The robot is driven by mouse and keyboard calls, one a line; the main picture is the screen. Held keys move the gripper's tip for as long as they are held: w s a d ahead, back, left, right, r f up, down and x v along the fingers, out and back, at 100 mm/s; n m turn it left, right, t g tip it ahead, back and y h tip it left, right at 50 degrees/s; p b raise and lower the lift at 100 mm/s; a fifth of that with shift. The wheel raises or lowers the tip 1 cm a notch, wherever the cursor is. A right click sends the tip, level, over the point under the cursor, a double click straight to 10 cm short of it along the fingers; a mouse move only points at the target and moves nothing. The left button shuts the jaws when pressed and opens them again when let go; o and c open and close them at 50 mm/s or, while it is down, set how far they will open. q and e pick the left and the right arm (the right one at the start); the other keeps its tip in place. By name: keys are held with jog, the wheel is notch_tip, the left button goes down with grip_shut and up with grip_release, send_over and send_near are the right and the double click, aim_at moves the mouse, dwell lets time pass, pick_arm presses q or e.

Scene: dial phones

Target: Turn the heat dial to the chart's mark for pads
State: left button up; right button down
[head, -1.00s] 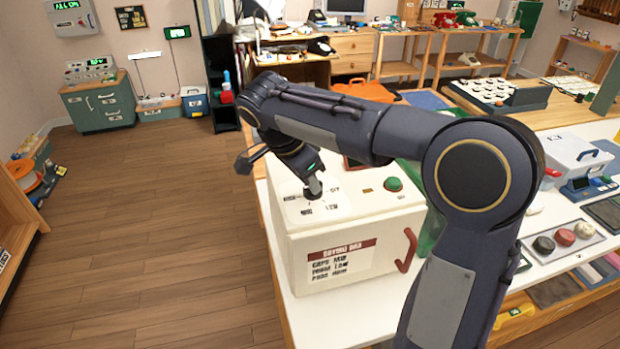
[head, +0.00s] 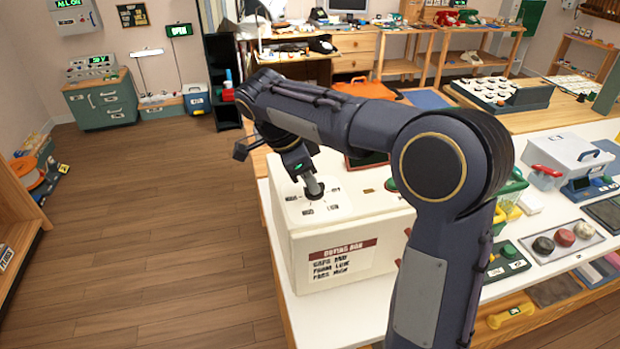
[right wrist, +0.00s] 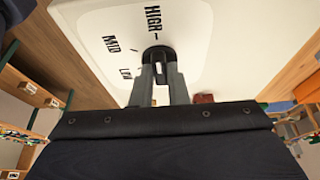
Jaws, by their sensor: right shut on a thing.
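The heat dial (right wrist: 157,54) is a small dark round knob on top of a white box (head: 300,238). Labels HIGH, MID and LOW surround it in the right wrist view. My right gripper (head: 315,190) reaches down from above and is shut on the dial; its two grey fingers (right wrist: 158,76) straddle the knob in the wrist view. Which label the dial points to is hard to tell, as the fingers hide part of it. The chart (head: 342,262) on the box's front has small lines that seem to read caps mid, foam low, pads high. My left gripper is out of view.
A green button (head: 391,185) on the box top is partly hidden by my right arm. A tray with round dark, red and pale pieces (head: 566,237) lies to the right on the white table (head: 540,215). Open wooden floor (head: 150,230) lies to the left.

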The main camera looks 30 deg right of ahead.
jog(key=c, duration=1.4)
grip_release()
jog(key=shift+c, duration=0.2)
jog(key=v, duration=0.7)
jog(key=shift+a+r, duration=0.2)
jog(key=shift+r, duration=0.15)
